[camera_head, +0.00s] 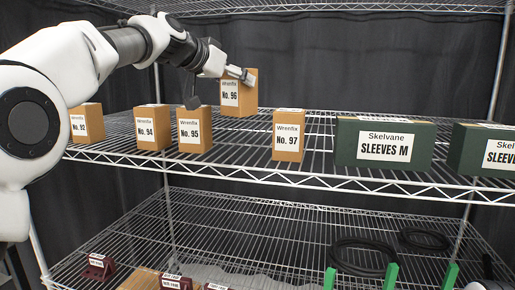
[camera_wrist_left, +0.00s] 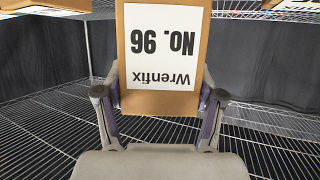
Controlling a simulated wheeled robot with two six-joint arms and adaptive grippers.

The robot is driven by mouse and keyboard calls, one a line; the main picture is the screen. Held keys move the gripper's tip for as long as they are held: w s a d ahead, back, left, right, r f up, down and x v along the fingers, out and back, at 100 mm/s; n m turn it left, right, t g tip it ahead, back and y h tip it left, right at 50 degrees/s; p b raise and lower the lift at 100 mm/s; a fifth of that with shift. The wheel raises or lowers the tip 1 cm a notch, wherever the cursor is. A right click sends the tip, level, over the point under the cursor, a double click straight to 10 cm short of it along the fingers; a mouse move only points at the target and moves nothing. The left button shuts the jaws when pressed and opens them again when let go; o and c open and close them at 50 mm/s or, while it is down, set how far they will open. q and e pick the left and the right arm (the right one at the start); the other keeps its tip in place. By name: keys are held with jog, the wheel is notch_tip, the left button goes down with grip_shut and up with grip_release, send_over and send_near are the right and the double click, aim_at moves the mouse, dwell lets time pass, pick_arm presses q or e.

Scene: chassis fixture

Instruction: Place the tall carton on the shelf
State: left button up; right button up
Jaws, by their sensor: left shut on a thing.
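The tall carton (camera_head: 239,95) is brown with a white label reading "Wrenfix No. 96". My left gripper (camera_head: 246,76) is shut on it near its upper part, above the rear of the upper wire shelf (camera_head: 335,181). Its base is at about the height of the shelf's back area; I cannot tell whether it touches the wires. In the left wrist view the carton (camera_wrist_left: 162,55) appears upside down between the two fingers (camera_wrist_left: 160,105). My right gripper is not in view.
Smaller cartons No. 92 (camera_head: 87,122), No. 94 (camera_head: 153,128), No. 95 (camera_head: 194,130) and No. 97 (camera_head: 288,135) stand on the shelf. A gap lies between No. 95 and No. 97. Green "Sleeves" boxes (camera_head: 346,142) stand at right. The lower shelf (camera_head: 235,232) holds black coils (camera_head: 362,258).

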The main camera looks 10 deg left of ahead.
aim_at(232, 115)
pick_arm(q)
jog(key=f, duration=0.1)
jog(key=d+f, duration=0.1)
jog(key=s+f, duration=0.1)
jog(key=shift+d+f+b, duration=0.1)
jog(key=shift+d+b, duration=0.2)
jog(key=f, duration=0.4)
jog(key=w+a+f, duration=0.1)
jog(key=shift+w+a+f+b, duration=0.1)
jog(key=shift+f+b, duration=0.3)
jog(key=shift+s+d+r, duration=0.15)
jog(key=shift+s+d, duration=0.05)
jog(key=shift+s, duration=0.05)
jog(key=shift+d, duration=0.15)
jog(key=shift+f, duration=0.2)
jog(key=o, duration=1.2)
jog(key=shift+w+f, duration=0.1)
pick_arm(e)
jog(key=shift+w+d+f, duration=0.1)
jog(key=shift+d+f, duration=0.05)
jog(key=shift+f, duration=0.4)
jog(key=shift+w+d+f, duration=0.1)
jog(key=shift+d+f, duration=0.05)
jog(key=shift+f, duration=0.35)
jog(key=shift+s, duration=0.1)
